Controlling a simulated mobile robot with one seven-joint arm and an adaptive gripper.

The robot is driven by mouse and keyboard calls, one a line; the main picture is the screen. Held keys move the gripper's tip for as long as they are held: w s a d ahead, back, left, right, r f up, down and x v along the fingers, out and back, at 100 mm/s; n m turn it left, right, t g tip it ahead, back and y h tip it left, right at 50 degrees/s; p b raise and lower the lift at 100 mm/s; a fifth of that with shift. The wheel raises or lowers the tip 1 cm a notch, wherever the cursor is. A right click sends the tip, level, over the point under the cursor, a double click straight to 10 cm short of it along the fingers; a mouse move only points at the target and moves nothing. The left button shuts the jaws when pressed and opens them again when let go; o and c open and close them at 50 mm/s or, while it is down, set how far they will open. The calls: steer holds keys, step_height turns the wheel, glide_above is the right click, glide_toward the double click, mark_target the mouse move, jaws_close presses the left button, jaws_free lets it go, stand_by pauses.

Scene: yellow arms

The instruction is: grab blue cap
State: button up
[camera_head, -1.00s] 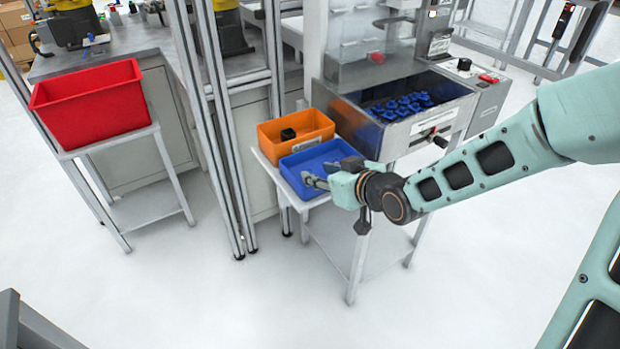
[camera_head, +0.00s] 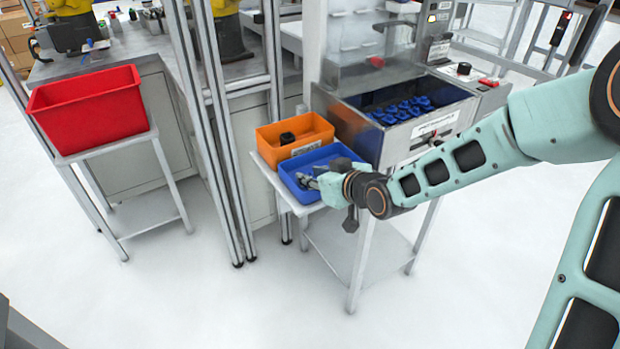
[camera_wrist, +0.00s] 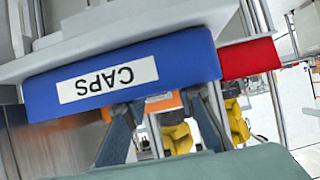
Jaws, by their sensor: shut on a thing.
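A blue bin (camera_head: 288,183) labelled CAPS stands on a small table; it also shows in the wrist view (camera_wrist: 190,62), upside down. My gripper (camera_head: 318,175) is over and partly in this bin. In the wrist view its two fingers lean towards each other, and their tips are hidden behind the bin wall. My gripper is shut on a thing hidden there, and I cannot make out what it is. Several blue pieces (camera_head: 402,110) lie in the machine's metal tray, behind my gripper. No cap shows clearly inside the blue bin.
An orange bin (camera_head: 268,146) with a dark object stands right behind the blue bin. The machine's tray (camera_head: 437,123) rises close to its right. Upright metal posts (camera_head: 222,150) stand to the left, then a red bin (camera_head: 95,116). The floor in front is clear.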

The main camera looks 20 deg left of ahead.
steer(key=shift+r+p, duration=0.3)
steer(key=shift+r, duration=0.3)
step_height(320, 180, up, 2)
steer(key=shift+r+p, duration=0.25)
steer(key=shift+p, duration=0.3)
steer(key=s+a+r, duration=0.3)
steer(key=a+r, duration=0.1)
steer(key=a, duration=0.2)
steer(key=s+a+r+b, duration=0.1)
steer(key=s+a+r, duration=0.2)
steer(key=a+r, duration=0.2)
steer(key=shift+s+a+r, duration=0.15)
steer(key=shift+s+a, duration=0.25)
steer(key=shift+a, duration=0.25)
